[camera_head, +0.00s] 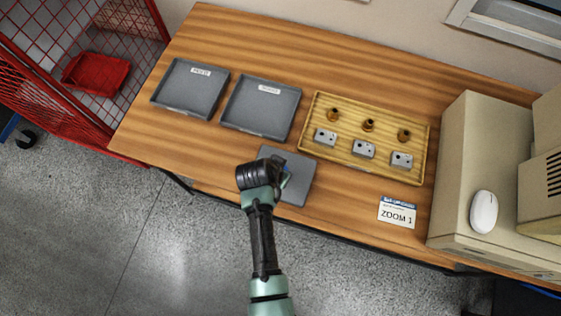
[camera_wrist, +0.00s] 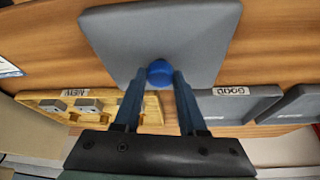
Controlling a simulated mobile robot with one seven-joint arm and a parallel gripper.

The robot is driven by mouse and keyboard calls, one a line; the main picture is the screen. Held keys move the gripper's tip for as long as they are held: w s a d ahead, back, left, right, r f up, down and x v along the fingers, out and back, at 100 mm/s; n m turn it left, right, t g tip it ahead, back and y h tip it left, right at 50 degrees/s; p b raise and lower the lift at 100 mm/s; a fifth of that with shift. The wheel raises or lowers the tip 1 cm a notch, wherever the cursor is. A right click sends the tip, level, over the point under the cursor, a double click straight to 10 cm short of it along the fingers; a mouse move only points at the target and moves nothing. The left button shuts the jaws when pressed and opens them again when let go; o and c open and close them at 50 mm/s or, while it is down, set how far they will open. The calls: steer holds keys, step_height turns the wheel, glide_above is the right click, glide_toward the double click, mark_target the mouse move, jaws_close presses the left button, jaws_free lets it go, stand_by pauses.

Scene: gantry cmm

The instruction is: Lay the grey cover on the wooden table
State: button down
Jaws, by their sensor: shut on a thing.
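The grey cover (camera_head: 297,187) is a flat square plate with a blue knob, seen at the table's front edge in the head view. In the wrist view the cover (camera_wrist: 160,35) fills the upper middle, its blue knob (camera_wrist: 160,72) between the two fingers. My gripper (camera_head: 284,177) is shut on that knob. The wooden table (camera_head: 210,155) lies beneath the cover; I cannot tell whether they touch. My arm hides part of the cover's left side in the head view.
Two grey trays (camera_head: 188,90) (camera_head: 260,108) are empty at the left and back. A wooden tray (camera_head: 372,112) holds brass parts and metal blocks. A ZOOM 1 card (camera_head: 397,212) and a beige machine (camera_head: 468,165) are at right. A red mesh cage (camera_head: 50,110) stands left.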

steer(key=shift+f, duration=0.15)
steer(key=shift+c, duration=2.3)
jaws_free()
